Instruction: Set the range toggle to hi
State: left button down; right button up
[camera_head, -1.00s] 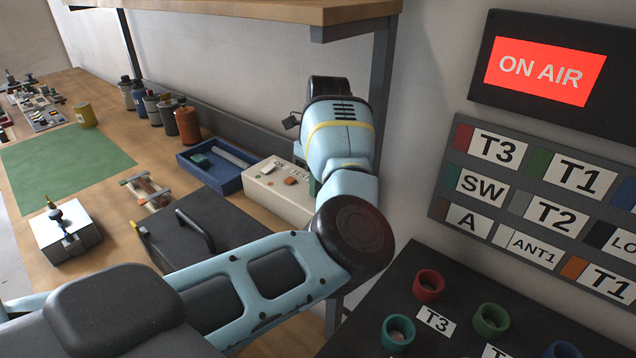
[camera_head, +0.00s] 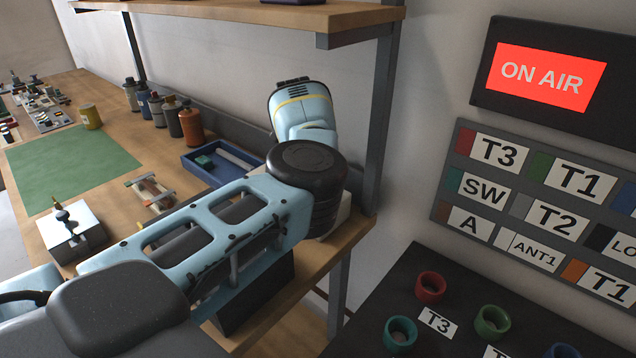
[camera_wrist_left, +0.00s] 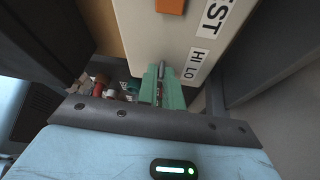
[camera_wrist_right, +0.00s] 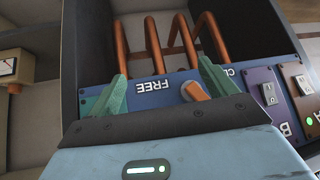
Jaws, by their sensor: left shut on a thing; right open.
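In the left wrist view my left gripper (camera_wrist_left: 161,88) has its green fingers closed together at the edge of the pale test box (camera_wrist_left: 160,40). A thin metal lever, the range toggle (camera_wrist_left: 162,69), shows between the fingertips. A white label (camera_wrist_left: 196,67) reading HI and LO is beside it, to the right. Which way the toggle points is hard to tell. In the head view my left arm covers most of the box. My right gripper (camera_wrist_right: 162,85) is open and empty, its fingers apart in front of a blue panel (camera_wrist_right: 165,97).
An orange knob (camera_wrist_right: 194,91) next to a FREE label and several copper coils (camera_wrist_right: 175,45) show in the right wrist view. In the head view a blue tray (camera_head: 205,172) is behind my left arm. A shelf (camera_head: 240,14) hangs above the bench.

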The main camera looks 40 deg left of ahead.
pick_arm(q)
jog(key=shift+a+h, duration=0.4)
jog(key=shift+h, duration=0.6)
jog(key=shift+w+a+f+h, duration=0.1)
jog(key=shift+a+f+h, duration=0.1)
jog(key=shift+h, duration=0.45)
jog(key=shift+a+f+h, duration=0.1)
jog(key=shift+a+h, duration=0.05)
jog(key=shift+h, duration=0.5)
jog(key=shift+g, duration=0.3)
jog(key=shift+h, duration=0.3)
jog(key=c, duration=1.5)
grip_release()
jog(key=shift+c, duration=0.2)
jog(key=shift+d+r+y, duration=0.1)
jog(key=shift+d+y, duration=0.05)
jog(key=shift+y, duration=0.45)
